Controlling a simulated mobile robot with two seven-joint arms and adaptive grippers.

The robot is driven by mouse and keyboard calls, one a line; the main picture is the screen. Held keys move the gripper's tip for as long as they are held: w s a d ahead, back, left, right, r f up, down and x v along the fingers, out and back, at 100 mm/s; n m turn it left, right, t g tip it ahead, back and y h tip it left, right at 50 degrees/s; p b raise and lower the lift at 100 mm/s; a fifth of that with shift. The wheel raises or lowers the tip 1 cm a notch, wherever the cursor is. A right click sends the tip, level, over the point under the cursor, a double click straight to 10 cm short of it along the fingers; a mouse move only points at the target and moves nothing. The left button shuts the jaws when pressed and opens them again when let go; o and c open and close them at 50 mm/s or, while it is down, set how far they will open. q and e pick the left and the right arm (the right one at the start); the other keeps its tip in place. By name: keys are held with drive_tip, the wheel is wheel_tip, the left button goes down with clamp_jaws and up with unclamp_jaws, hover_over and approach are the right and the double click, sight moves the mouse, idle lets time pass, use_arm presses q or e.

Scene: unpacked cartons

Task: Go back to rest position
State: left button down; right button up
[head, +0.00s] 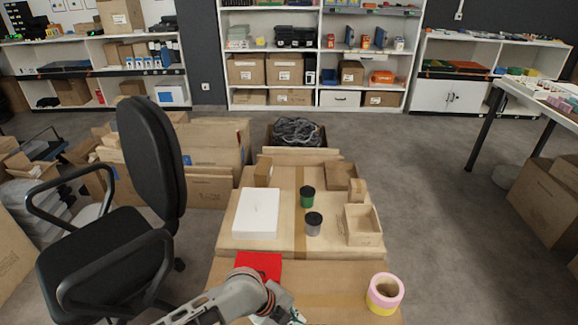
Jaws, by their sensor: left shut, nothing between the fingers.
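My left gripper (288,316) is at the bottom edge of the head view, over the near carton (335,278). It is shut and holds nothing; its tips are partly cut off by the frame edge. My left arm comes in from the lower left and covers part of a red flat item (258,264) on that carton. My right gripper does not show.
The carton top (290,180) holds a white box (257,213), a green-lidded jar (307,196), a dark-lidded jar (313,223) and an open wooden box (362,225). Tape rolls (385,293) stand near right. An office chair (150,150) stands left. Grey floor (440,220) is clear right.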

use_arm(q)
drive_tip(key=s+a+r+n+t+y+p, duration=0.1)
drive_tip(key=s+a+r+n+t+p, duration=0.2)
drive_tip(key=s+a+n, duration=0.5)
drive_tip(key=s+a+r+n+t+y+p, duration=0.2)
drive_tip(key=s+a+n+t, duration=0.3)
drive_tip(key=s+a+n, duration=0.4)
drive_tip(key=a+r+n+p, duration=0.1)
drive_tip(key=a+n, duration=0.4)
drive_tip(key=shift+s+a+n+t, duration=0.15)
drive_tip(key=shift+s+n+t, duration=0.05)
drive_tip(key=shift+n+t, duration=0.1)
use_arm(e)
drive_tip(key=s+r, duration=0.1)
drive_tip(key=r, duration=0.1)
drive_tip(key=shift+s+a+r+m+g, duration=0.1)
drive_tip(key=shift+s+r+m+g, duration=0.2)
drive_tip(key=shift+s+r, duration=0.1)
